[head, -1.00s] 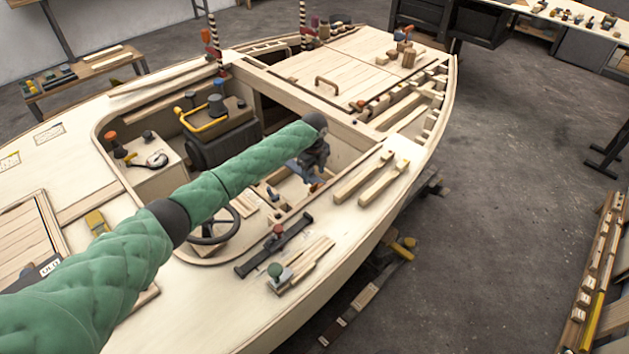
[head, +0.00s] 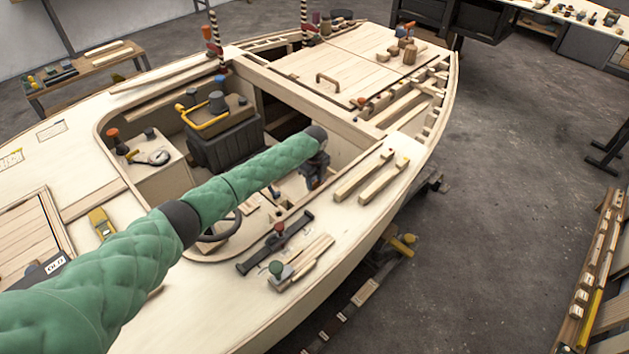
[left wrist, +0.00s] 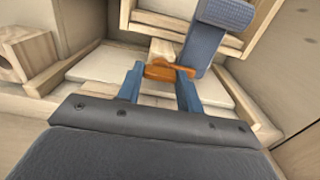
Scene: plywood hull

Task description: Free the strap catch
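In the left wrist view an orange catch (left wrist: 166,71) lies across a small wooden block, beside the lower end of a blue-grey strap (left wrist: 203,42). My left gripper (left wrist: 160,76) has its two blue fingers apart, with the catch between or just beyond their tips. The right tip looks very near the catch; I cannot tell if it touches. In the head view my left gripper (head: 314,181) points down into the cockpit, and the catch is hidden there. My right gripper is not in view.
The gripper is inside the cockpit opening, near wooden walls and ledges. A wooden box with a round opening (left wrist: 28,55) stands left in the wrist view. A steering wheel (head: 219,226) and a black box with a yellow handle (head: 220,140) are nearby.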

